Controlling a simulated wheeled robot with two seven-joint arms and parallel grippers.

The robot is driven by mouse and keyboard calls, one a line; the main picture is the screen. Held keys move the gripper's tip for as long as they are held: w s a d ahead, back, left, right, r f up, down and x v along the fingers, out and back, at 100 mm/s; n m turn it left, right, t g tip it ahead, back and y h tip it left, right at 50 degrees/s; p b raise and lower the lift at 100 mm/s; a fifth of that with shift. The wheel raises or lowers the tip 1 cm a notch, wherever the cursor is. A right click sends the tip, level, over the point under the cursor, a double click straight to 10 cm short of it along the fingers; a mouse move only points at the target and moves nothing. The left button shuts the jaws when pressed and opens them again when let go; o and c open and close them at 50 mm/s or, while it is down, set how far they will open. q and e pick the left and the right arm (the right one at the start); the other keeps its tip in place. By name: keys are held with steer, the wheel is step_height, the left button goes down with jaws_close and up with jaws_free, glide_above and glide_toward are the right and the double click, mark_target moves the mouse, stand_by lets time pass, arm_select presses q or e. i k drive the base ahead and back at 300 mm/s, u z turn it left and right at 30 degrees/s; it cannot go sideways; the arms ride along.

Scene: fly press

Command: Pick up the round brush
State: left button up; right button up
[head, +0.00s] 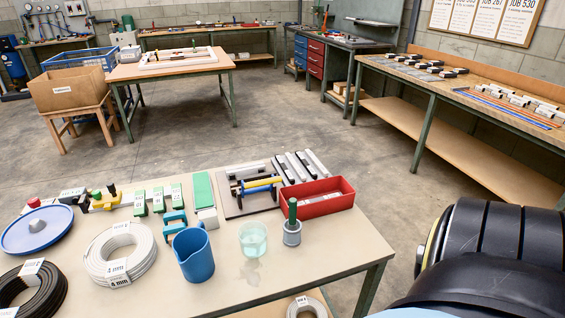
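An upright item with a dark green handle and a grey round lower part, which looks like the round brush (292,234), stands near the right end of the near table (300,264). It is in front of a red open box and to the right of a clear cup of pale liquid. I cannot tell whether the grey part is the brush's own head or a small pot around it. Neither of my grippers is in view.
A blue jug (193,254), the clear cup (253,239) and the red box (318,197) surround it. A white cable coil (121,254), a black coil (30,290) and a blue disc (37,231) lie left. The table's right front corner is bare.

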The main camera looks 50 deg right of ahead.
mark_target(292, 224)
steer(key=i, duration=0.35)
steer(key=z, duration=1)
